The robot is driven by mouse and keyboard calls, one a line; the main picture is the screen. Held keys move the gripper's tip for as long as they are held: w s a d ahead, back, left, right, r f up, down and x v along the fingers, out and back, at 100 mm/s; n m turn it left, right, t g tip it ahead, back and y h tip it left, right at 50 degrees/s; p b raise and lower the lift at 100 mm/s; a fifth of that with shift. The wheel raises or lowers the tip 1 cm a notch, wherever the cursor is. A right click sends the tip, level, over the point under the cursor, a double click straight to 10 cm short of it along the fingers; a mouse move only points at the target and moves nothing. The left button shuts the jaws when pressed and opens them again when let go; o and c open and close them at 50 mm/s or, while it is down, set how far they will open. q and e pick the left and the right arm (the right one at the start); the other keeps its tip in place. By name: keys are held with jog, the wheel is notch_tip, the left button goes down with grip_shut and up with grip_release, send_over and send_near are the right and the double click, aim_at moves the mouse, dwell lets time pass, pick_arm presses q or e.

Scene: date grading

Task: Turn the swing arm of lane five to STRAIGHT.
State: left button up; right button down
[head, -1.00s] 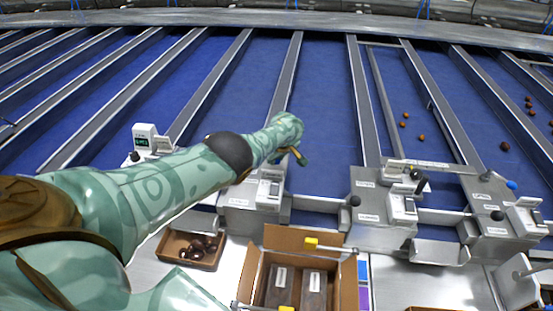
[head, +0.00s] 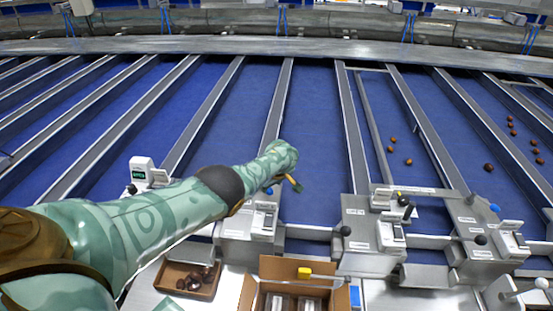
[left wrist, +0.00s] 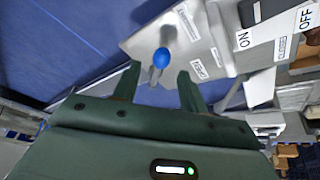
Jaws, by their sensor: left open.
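A blue ball knob on a short metal lever (left wrist: 164,58) stands on a grey lane housing (left wrist: 205,35) in the left wrist view. My left gripper (left wrist: 158,72) is open, its two fingertips just short of the knob and to either side of it. I cannot tell whether they touch it. In the head view, my left gripper (head: 292,183) hangs over the front of a lane, beside the housing (head: 237,225) with a blue knob (head: 269,191). The lane labels are too small to read, so I cannot tell which is lane five. My right gripper is out of view.
Neighbouring housings carry a black knob (head: 345,230) and another blue knob (head: 494,208). An ON/OFF box (left wrist: 262,12) sits close by the knob in the wrist view. A tray of dates (head: 187,279) and an open cardboard box (head: 282,265) stand in front. Dates lie on right-hand lanes.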

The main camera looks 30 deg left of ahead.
pick_arm(q)
jog(key=p+v, duration=0.3)
jog(key=v, duration=0.9)
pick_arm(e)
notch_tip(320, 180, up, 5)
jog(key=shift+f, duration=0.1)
pick_arm(q)
jog(key=shift+a+r, duration=0.1)
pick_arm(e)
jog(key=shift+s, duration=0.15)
